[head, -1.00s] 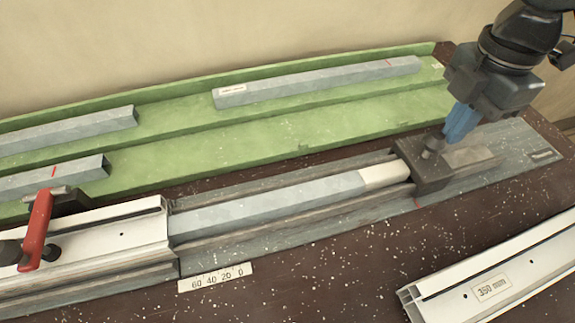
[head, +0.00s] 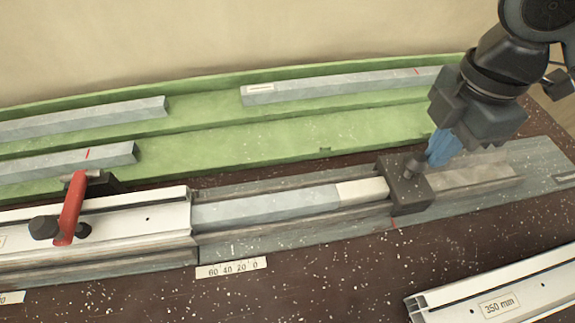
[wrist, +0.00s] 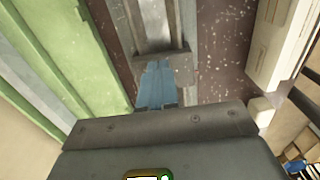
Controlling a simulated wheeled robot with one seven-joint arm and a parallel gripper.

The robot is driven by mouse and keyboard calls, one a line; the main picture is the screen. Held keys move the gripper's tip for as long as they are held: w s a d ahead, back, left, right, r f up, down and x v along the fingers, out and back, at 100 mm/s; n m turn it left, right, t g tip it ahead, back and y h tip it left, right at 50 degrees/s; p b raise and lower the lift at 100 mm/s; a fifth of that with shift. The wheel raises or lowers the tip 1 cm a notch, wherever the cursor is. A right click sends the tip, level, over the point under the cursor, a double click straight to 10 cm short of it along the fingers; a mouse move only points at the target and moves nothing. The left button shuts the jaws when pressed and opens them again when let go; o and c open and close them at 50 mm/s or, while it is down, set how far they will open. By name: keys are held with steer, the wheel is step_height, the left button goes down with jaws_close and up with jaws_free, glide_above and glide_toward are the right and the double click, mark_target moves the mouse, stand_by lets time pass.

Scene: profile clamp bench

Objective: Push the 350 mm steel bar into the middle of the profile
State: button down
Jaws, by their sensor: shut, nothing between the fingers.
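A grey steel bar (head: 268,206) lies in the guide channel. Its left end is inside the white profile (head: 95,227); how deep is hidden. A pale end piece (head: 362,190) sits between the bar's right end and a dark slider block (head: 408,192) with a knob on top. My gripper (head: 436,160) has blue fingers, shut and empty, at the right side of the block by the knob. In the wrist view the fingers (wrist: 157,72) reach the block (wrist: 183,66) and seem to touch it.
A red clamp lever (head: 70,208) stands at the profile. A small scale (head: 231,268) lies in front of the channel. A green rack (head: 215,145) behind holds several grey bars. Another white profile labelled 350 mm (head: 535,292) lies front right.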

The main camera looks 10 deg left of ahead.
steer(key=shift+s+a+p, duration=1.2)
steer(key=shift+a+p, duration=0.05)
steer(key=shift+a, duration=2.35)
steer(key=shift+s+a+p, duration=1.15)
steer(key=shift+a+p, duration=0.05)
steer(key=shift+a, duration=2.45)
steer(key=shift+s+a+p, duration=1.2)
steer(key=shift+a+p, duration=0.05)
steer(key=shift+a, duration=2.35)
steer(key=shift+s+a, duration=0.15)
steer(key=shift+a, duration=0.35)
steer(key=shift+w+d, duration=0.25)
steer(key=shift+d, duration=0.45)
step_height(320, 180, up, 7)
steer(key=p, duration=0.6)
steer(key=shift+p, duration=0.35)
